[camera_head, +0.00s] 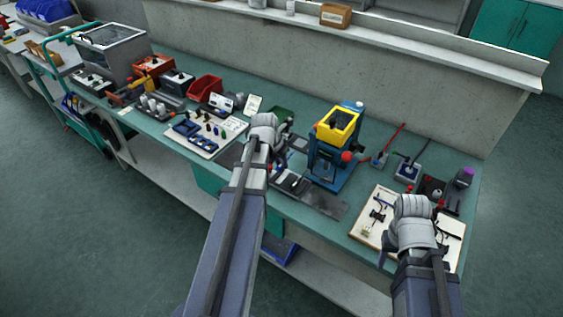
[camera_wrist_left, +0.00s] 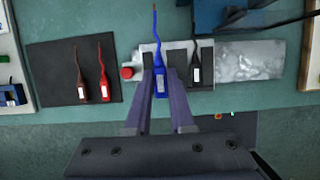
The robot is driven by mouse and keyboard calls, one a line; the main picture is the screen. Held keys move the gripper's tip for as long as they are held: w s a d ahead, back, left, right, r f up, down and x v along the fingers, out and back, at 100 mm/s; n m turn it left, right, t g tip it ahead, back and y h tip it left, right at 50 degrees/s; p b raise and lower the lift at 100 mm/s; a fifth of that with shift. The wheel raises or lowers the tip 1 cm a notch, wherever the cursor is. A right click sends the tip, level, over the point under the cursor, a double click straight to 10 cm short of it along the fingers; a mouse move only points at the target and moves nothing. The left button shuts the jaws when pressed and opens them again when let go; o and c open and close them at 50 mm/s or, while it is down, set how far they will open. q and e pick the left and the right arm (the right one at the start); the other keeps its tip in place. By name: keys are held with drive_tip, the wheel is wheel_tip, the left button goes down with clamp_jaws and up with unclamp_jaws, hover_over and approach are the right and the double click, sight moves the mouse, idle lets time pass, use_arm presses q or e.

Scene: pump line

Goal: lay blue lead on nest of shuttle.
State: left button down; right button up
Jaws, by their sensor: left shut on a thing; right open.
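My left gripper (camera_wrist_left: 161,75) is shut on the blue lead (camera_wrist_left: 158,72), gripping its body with the thin cable pointing away. It is over the shuttle (camera_wrist_left: 146,52), a pale block with dark recesses and a red knob (camera_wrist_left: 127,73). I cannot tell whether the blue lead touches the shuttle. A black lead (camera_wrist_left: 195,66) lies on the dark recess at right. In the head view my left arm partly hides the shuttle (camera_head: 291,183). My right gripper (camera_head: 386,250) is open, by the white board at right.
A brown lead (camera_wrist_left: 80,82) and a red lead (camera_wrist_left: 103,80) lie on a dark mat (camera_wrist_left: 50,62) left of the shuttle. A metal plate (camera_wrist_left: 250,62) is to its right. A blue press with a yellow top (camera_head: 338,125) stands behind. A white board with parts (camera_head: 372,193) lies at right.

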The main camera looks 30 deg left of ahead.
sight(281, 179)
use_arm(q)
drive_tip(key=shift+f+b, duration=1.95)
drive_tip(key=shift+f, duration=0.25)
drive_tip(key=shift+f+b, duration=0.5)
drive_tip(key=shift+b, duration=0.05)
drive_tip(key=shift+s+f, duration=0.15)
drive_tip(key=shift+s, duration=0.05)
idle(0.6)
drive_tip(key=c, duration=1.1)
unclamp_jaws()
drive_tip(key=shift+w+r+p, duration=0.15)
drive_tip(key=shift+r+p, duration=0.45)
drive_tip(key=shift+r, duration=0.05)
wheel_tip(281, 179, up, 6)
drive_tip(key=p, duration=0.6)
drive_tip(key=shift+r, duration=0.15)
